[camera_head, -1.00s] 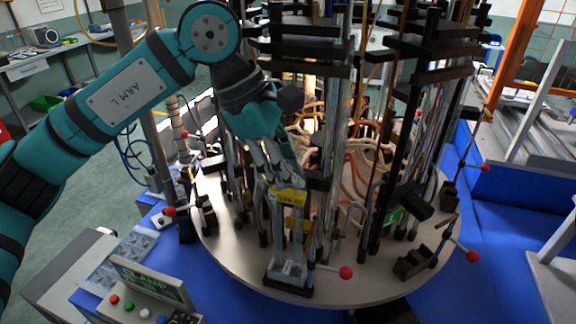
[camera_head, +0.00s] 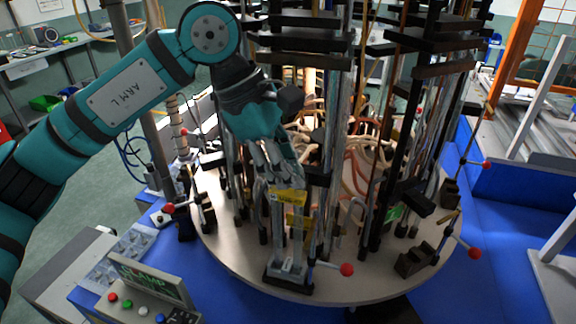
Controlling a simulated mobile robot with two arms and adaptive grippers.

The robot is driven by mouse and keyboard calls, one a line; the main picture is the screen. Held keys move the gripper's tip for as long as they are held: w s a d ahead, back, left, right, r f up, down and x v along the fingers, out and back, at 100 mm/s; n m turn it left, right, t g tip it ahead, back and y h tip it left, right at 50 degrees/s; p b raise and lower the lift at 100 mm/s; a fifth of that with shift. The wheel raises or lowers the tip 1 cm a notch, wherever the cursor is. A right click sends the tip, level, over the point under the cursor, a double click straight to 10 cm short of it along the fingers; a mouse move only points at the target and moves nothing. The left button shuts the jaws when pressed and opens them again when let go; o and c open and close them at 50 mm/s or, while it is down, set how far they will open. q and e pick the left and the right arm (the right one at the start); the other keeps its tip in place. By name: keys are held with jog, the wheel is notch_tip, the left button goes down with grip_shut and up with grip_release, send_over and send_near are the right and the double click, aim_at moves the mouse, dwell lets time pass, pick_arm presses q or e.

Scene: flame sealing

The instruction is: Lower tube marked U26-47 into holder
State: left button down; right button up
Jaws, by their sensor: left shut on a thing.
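My left gripper (camera_head: 283,176) points down at the front of the round turntable and is shut on a tall, clear tube (camera_head: 279,232). A yellow label (camera_head: 287,196) is on the tube just below the fingers; its writing is too small to read. The tube stands nearly upright over a dark holder (camera_head: 289,283) at the turntable's front edge. The tube's lower part appears to be at the holder, but I cannot tell how deep it sits. My right gripper is not in view.
The round turntable (camera_head: 236,255) carries several tall rods, tubes and dark clamps close behind and right of the gripper. A red-knobbed lever (camera_head: 347,269) sticks out right of the holder. A control box (camera_head: 150,290) stands at the front left. An empty dark holder (camera_head: 412,263) is further right.

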pick_arm(q)
jog(key=shift+f+b, duration=0.45)
jog(key=shift+f, duration=0.05)
jog(key=c, duration=1.2)
grip_release()
jog(key=shift+o, duration=0.2)
jog(key=shift+r, duration=0.1)
jog(key=shift+r+p, duration=1.4)
jog(key=shift+r, duration=0.75)
